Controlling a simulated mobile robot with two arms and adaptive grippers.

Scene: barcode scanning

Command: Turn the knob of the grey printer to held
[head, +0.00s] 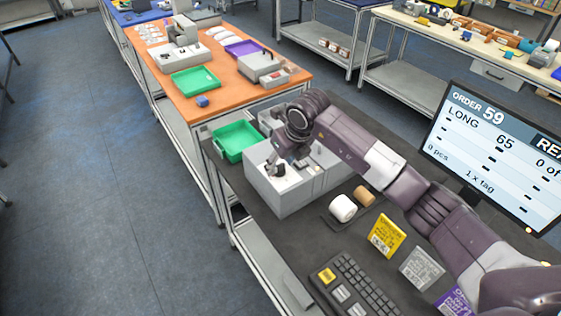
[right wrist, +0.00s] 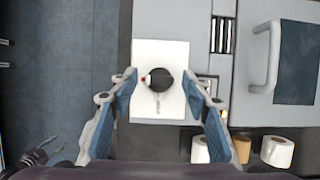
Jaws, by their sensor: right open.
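The grey printer (head: 295,190) stands on the dark table in the head view. Its round dark knob (right wrist: 160,80) sits on a white plate (right wrist: 160,56) in the right wrist view, with a red mark at its left side. Small lettering below the knob is too blurred to read. My right gripper (right wrist: 161,88) is open, its two fingers on either side of the knob and apart from it. In the head view my right gripper (head: 284,166) is over the printer's top and partly hides it. At the lower left of the right wrist view, a dark part looks like my left gripper (right wrist: 48,150), its jaw unclear.
A green tray (head: 236,142) stands behind the printer. A white roll (head: 343,208) and a brown roll (head: 365,196) stand close on its right. A yellow card (head: 386,236), a keyboard (head: 352,288) and a monitor (head: 495,150) are nearer. The printer's handle (right wrist: 266,58) sticks up right of the knob.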

